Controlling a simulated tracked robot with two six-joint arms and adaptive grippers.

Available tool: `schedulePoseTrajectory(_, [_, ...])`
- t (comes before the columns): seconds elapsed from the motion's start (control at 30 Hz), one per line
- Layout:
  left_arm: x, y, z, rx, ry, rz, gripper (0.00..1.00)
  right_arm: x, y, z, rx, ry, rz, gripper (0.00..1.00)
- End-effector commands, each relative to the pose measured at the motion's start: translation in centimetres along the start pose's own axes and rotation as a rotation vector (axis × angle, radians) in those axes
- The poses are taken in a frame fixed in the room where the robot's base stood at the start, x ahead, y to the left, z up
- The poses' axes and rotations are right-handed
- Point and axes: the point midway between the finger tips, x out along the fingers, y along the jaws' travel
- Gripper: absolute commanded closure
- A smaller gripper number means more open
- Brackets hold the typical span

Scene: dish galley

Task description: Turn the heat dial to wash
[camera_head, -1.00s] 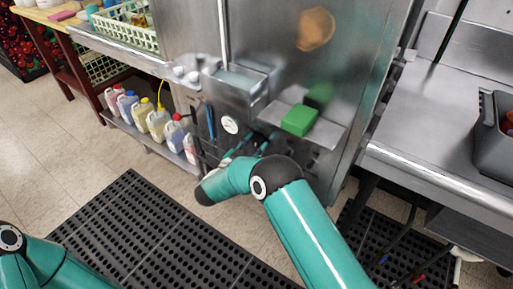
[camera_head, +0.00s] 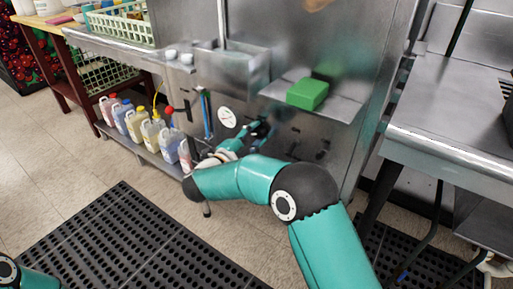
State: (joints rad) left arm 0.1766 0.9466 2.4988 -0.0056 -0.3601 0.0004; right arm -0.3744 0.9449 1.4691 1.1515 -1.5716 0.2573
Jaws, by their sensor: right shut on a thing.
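The steel dishwasher front (camera_head: 300,105) fills the middle of the head view. My right arm comes up from the lower right, and my right gripper (camera_head: 259,128) is at the machine's front, low and right of a white round gauge (camera_head: 227,117). The gripper is small and dark here. It is shut on the heat dial, which its fingers and body mostly hide, so I cannot read the dial's setting. Only a piece of my left arm shows at the bottom left corner; its gripper is out of view.
A green block (camera_head: 307,94) lies on a small steel shelf just above and right of my right gripper. Several detergent jugs (camera_head: 151,133) stand on the low rack at left. A steel counter (camera_head: 450,115) is at right. Black mats (camera_head: 125,245) cover the floor.

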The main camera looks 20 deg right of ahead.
Motion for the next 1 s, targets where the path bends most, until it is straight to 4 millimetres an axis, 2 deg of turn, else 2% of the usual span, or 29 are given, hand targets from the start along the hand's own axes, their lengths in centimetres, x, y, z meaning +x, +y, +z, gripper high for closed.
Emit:
schedulePoseTrajectory(0.03, [1.7,-0.6,0.0,0.000,0.000,0.000,1.00,-0.1,0.8,0.4,0.046,-0.001,-0.001,0.92])
schedulePoseTrajectory(0.5, [8.9,-3.2,-0.1,0.000,0.000,0.000,1.00,0.0,0.9,0.4,0.492,-0.001,0.002,0.92])
schedulePoseTrajectory(0.8, [12.5,-4.5,-0.1,0.000,0.000,0.000,1.00,0.0,0.8,0.3,0.741,0.001,0.006,0.92])
schedulePoseTrajectory(1.0, [13.9,-5.0,-0.1,0.000,0.000,0.000,1.00,0.0,0.7,0.2,0.852,0.002,0.008,0.92])
